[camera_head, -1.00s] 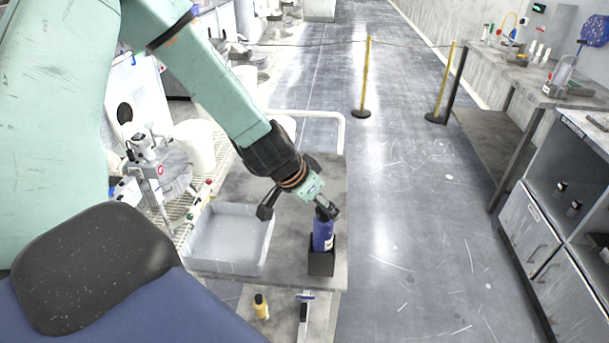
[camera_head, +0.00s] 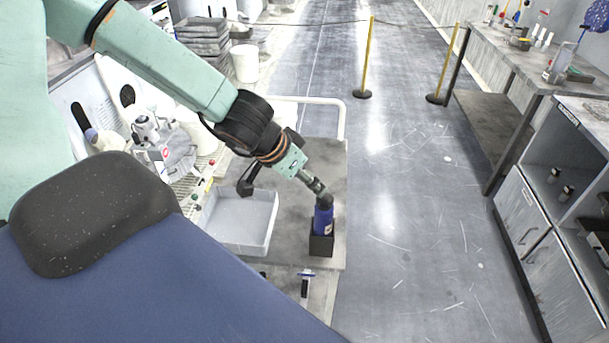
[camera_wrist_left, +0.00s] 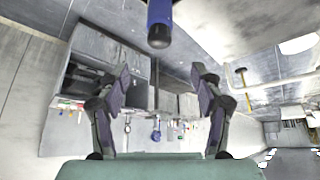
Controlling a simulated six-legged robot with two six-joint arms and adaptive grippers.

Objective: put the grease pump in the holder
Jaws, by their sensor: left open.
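The grease pump, a blue cylinder with a dark top (camera_head: 323,218), stands upright in the small black holder (camera_head: 321,244) on the grey cart top in the head view. My left gripper (camera_head: 314,186) is just above and to the left of the pump's top. In the left wrist view my left gripper (camera_wrist_left: 160,85) has its two fingers spread with nothing between them. The blue pump (camera_wrist_left: 159,18) shows there at the top edge, apart from the fingers and partly cut off. My right gripper is in neither view.
A pale grey tray (camera_head: 243,222) sits left of the holder on the cart (camera_head: 300,262). A white microscope-like device (camera_head: 150,135) stands further left. Yellow posts (camera_head: 368,60) with a rope stand behind. A bench and cabinets (camera_head: 525,215) are at right, with open floor between.

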